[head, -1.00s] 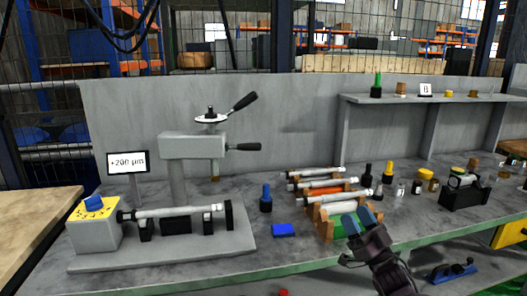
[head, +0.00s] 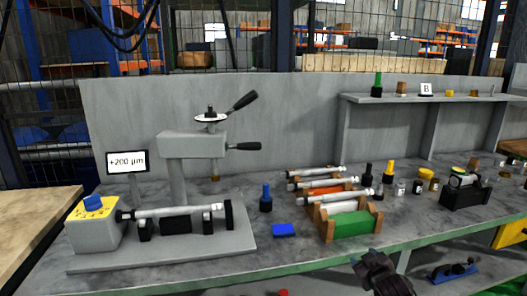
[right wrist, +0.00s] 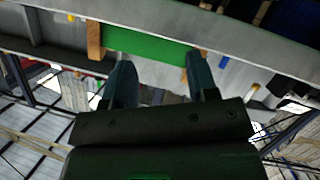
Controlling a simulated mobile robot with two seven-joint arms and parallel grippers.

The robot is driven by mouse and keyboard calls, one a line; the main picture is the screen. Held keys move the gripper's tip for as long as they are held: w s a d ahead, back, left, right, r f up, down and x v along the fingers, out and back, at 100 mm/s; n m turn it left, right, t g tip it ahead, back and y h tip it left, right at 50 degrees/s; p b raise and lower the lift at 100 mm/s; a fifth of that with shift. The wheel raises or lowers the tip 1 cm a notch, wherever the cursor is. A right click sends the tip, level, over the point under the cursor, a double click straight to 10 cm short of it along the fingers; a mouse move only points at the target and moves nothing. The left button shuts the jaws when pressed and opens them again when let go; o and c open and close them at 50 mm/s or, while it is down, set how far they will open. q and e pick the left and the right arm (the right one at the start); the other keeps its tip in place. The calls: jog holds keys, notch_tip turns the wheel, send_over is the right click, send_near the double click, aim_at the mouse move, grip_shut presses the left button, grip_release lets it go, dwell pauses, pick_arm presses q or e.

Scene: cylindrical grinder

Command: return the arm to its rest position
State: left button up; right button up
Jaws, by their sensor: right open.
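My right gripper (head: 378,268) is at the bottom of the head view, in front of and below the bench's green front edge, and holds nothing. In the right wrist view its two fingers (right wrist: 160,78) stand well apart with an empty gap between them. Beyond the fingers lies the green block (right wrist: 150,45) at the front of the workpiece rack; it also shows in the head view (head: 352,224). The gripper is apart from the rack. My left gripper is not in view.
The grinder (head: 190,150) with a mounted shaft (head: 170,212) stands at left. White rollers (head: 318,172) lie in the wooden rack. A blue block (head: 284,230) and blue bottle (head: 265,198) stand between them. A blue tool (head: 453,272) is low at right.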

jog(key=s+a+f+g+b, duration=0.2)
jog(key=s+f+b, duration=0.1)
jog(key=s+f, duration=1.1)
jog(key=s+f+m+g+b, duration=0.15)
jog(key=s+f, duration=0.25)
jog(key=s, duration=0.6)
jog(key=s+f+m+b, duration=0.1)
jog(key=s+f+b, duration=0.15)
jog(key=s, duration=0.75)
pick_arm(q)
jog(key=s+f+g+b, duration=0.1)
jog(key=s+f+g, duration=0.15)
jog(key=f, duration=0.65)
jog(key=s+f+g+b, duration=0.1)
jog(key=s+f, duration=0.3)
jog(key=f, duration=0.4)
pick_arm(e)
jog(key=s+g, duration=0.1)
jog(key=s, duration=0.9)
pick_arm(q)
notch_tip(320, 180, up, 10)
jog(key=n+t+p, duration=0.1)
jog(key=p, duration=1.1)
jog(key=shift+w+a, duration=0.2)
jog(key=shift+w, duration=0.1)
pick_arm(e)
notch_tip(320, 180, up, 11)
jog(key=m, duration=0.1)
jog(key=shift+w+t, duration=0.25)
jog(key=shift+t, duration=0.2)
